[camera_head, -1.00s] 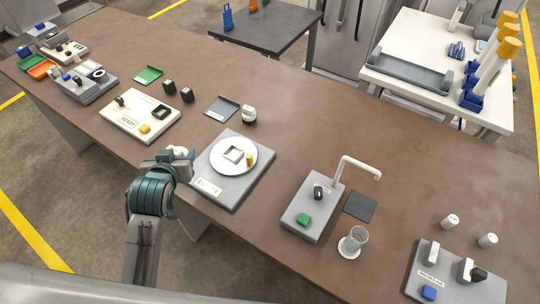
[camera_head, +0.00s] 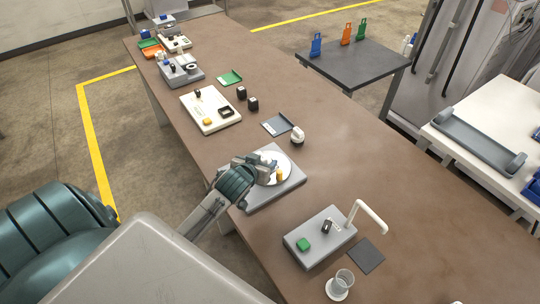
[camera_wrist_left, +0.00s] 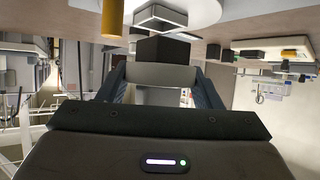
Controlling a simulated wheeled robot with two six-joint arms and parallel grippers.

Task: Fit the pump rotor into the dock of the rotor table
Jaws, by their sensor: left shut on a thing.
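The rotor table has a grey base (camera_head: 292,184) with a white disc (camera_head: 285,161), a yellow post (camera_head: 280,174) and a pale square dock. My left gripper (camera_head: 264,165) is over the disc in the head view and hides the dock there. In the left wrist view it is shut on the pump rotor, a white body (camera_wrist_left: 162,75) with a dark block end (camera_wrist_left: 163,48). That end is close to the square dock (camera_wrist_left: 165,18), whose yellow post (camera_wrist_left: 112,18) stands to the left. I cannot tell whether they touch. My right gripper is not in view.
A black-and-white knob (camera_head: 297,136) stands beside a grey tray (camera_head: 276,125) behind the rotor table. A grey box (camera_head: 318,238) with a white curved spout (camera_head: 372,212) is to the right. A white panel (camera_head: 209,112) and two black blocks lie farther back left.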

